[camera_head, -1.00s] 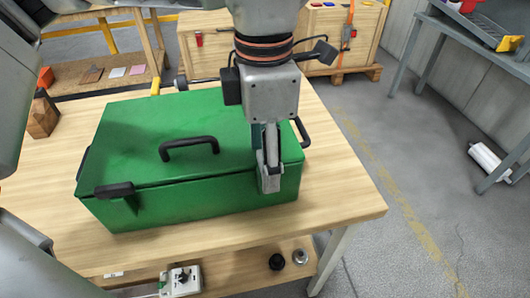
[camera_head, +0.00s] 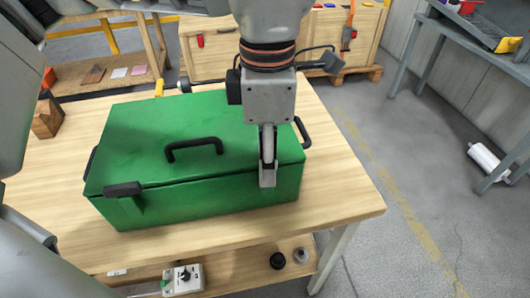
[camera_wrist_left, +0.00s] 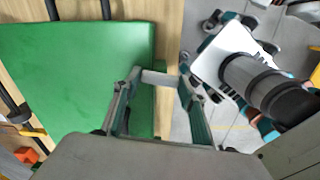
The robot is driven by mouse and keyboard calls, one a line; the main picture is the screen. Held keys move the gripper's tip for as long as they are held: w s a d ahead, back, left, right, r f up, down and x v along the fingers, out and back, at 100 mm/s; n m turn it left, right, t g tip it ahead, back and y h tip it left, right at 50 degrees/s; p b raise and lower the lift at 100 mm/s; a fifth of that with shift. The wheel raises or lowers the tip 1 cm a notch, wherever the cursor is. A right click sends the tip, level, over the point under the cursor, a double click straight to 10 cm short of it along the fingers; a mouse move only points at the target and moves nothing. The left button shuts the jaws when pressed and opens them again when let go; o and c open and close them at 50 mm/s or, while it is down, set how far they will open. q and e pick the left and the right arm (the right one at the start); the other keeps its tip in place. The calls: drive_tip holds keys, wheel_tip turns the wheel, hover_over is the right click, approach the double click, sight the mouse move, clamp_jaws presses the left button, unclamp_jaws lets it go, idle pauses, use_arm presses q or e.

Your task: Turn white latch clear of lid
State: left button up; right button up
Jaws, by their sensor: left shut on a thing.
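The green box (camera_head: 205,205) stands on the wooden table with its green lid (camera_head: 240,150) down; a black handle (camera_head: 194,147) is on top. My left gripper (camera_head: 268,162) points down at the front edge of the lid, near its right end. It is shut on the white latch (camera_head: 268,179), which is mostly hidden by the fingers. In the left wrist view, the pale latch (camera_wrist_left: 160,78) lies between the two fingertips beside the lid edge (camera_wrist_left: 152,50). Its exact angle to the lid is hard to tell. A black latch (camera_head: 122,189) sits at the front left edge. My right gripper is not in view.
A wooden block (camera_head: 47,118) is at the table's left. A black side handle (camera_head: 302,132) sticks out at the box's right end. A white switch box (camera_head: 183,279) and small round parts (camera_head: 278,260) lie on the lower shelf. The table's right end (camera_head: 345,190) is clear.

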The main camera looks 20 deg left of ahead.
use_arm(q)
drive_tip(key=m+p, duration=0.1)
drive_tip(key=m, duration=0.1)
drive_tip(key=shift+r+m, duration=0.2)
drive_tip(key=shift+m, duration=0.2)
drive_tip(key=m+p, duration=0.3)
drive_tip(key=m, duration=0.2)
drive_tip(key=m+p, duration=0.1)
drive_tip(key=m, duration=0.3)
drive_tip(key=shift+m+p, duration=0.3)
drive_tip(key=shift+m, duration=0.1)
drive_tip(key=shift+f+m+p, duration=0.1)
drive_tip(key=shift+m+p, duration=0.35)
drive_tip(key=shift+m, duration=1.05)
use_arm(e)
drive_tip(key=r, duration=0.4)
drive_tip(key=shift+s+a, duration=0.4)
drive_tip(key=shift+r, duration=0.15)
use_arm(q)
drive_tip(key=o, duration=1.1)
drive_tip(key=shift+f, duration=0.1)
